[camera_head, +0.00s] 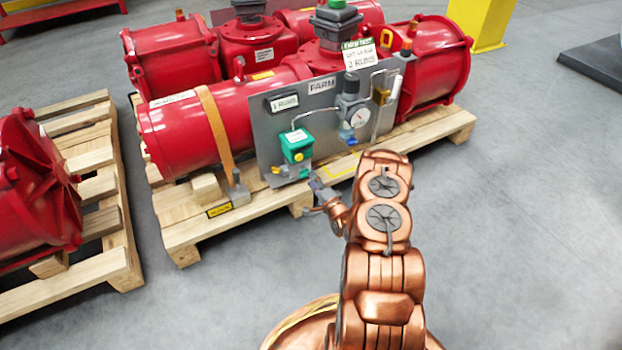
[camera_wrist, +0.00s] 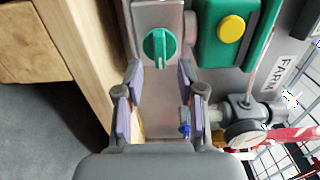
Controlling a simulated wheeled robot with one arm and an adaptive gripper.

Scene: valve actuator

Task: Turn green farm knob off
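The green knob (camera_wrist: 158,47) sits on a grey plate in the wrist view, with its raised grip running roughly up and down in the picture. My gripper (camera_wrist: 163,82) is open, its two purple-padded fingers apart with nothing held between them. The knob is just beyond the fingertips and roughly in line with the gap, not between the pads. In the head view my gripper (camera_head: 317,190) is in front of the lower edge of the grey FARM panel (camera_head: 262,128), below the green box (camera_head: 297,146). I cannot make out the knob clearly there.
A green box with a yellow button (camera_wrist: 230,28) is right of the knob. A pressure gauge (camera_wrist: 246,133) and tubing are near the right finger. The wooden pallet (camera_head: 187,235) lies under the red actuator (camera_head: 190,130). Clear floor (camera_head: 520,200) is at right.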

